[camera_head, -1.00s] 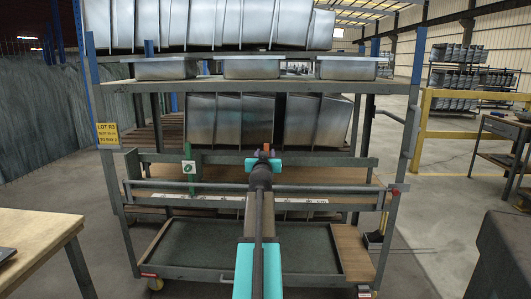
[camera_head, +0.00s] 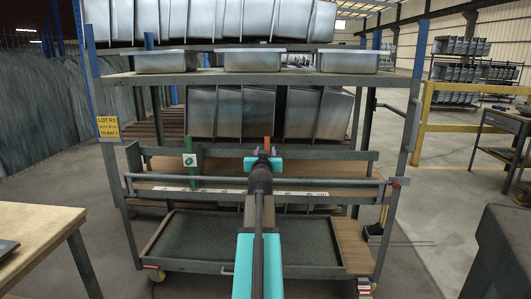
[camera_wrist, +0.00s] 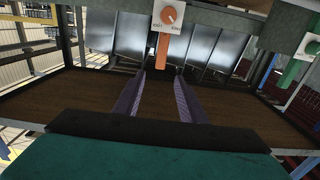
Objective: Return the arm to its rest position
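My arm stretches forward from the bottom of the head view toward the rack. My gripper (camera_head: 263,163) is at its far end, in front of the rack's middle shelf. In the wrist view, the two purple fingers of my gripper (camera_wrist: 161,80) are apart, with nothing held between them. Brown shelf board shows between them. An orange post (camera_wrist: 162,48) with a white dial tag (camera_wrist: 168,17) stands beyond the fingertips. The post also shows in the head view (camera_head: 267,144), just behind the gripper.
A green post (camera_head: 188,148) stands left of the gripper. A rail crosses the rack's front. A wooden table (camera_head: 35,232) is at left, a dark block (camera_head: 500,245) at right. Floor shows between them.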

